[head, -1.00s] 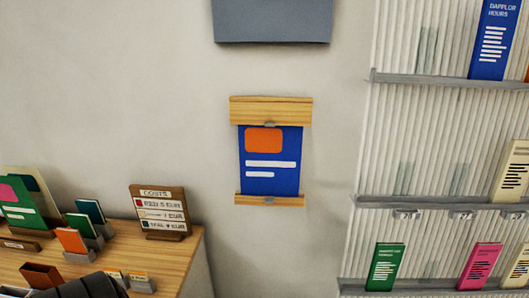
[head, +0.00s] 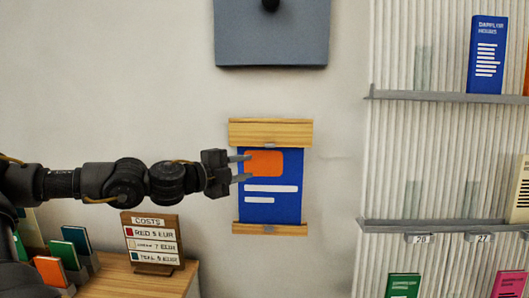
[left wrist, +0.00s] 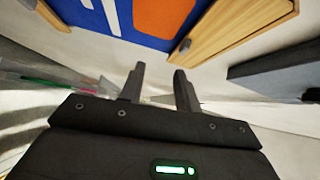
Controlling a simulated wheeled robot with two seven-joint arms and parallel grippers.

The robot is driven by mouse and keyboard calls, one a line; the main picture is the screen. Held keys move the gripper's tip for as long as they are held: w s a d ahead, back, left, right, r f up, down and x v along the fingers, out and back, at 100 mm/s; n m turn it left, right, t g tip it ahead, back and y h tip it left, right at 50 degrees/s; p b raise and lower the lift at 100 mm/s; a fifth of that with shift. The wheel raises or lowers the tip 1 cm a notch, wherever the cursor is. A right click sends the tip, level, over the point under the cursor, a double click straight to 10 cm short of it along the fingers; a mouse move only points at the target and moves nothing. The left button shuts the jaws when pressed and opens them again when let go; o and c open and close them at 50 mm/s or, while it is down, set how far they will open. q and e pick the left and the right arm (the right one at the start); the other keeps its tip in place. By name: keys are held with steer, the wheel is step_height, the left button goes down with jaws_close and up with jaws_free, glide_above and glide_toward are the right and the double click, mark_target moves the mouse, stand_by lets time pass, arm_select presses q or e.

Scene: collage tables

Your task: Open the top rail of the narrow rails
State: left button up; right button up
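The narrow rails hold a blue poster (head: 270,205) with an orange block and white bars on the wall. The wooden top rail (head: 271,132) has a small grey clip (head: 270,145) at its lower middle. My right gripper is not in view.
A grey panel (head: 271,40) hangs above the rails. A ribbed rack with grey shelves (head: 445,96) and cards stands at right. A wooden table (head: 120,275) with a price sign (head: 152,242) and small cards is at lower left. Bare wall surrounds the rails.

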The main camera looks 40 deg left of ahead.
arm_select(q)
step_height(320, 180, up, 4)
steer(key=s+a, duration=0.1)
steer(key=s, duration=0.1)
steer(key=p, duration=0.3)
glide_toward(269, 146)
steer(key=shift+w, duration=1.35)
steer(key=w+p, duration=0.2)
steer(key=p, duration=0.1)
steer(key=w+p, duration=0.2)
steer(key=p, duration=0.2)
steer(key=shift+d+m, duration=0.25)
steer(key=shift+m, duration=0.05)
steer(key=shift+w+d+p, duration=0.1)
steer(key=shift+w+p, duration=0.15)
steer(key=shift+p, duration=0.05)
steer(key=shift+w+d+f+p, duration=0.2)
steer(key=shift+w+f+p, duration=0.1)
steer(key=shift+w+p, duration=0.15)
steer(key=shift+c, duration=0.3)
jaws_close()
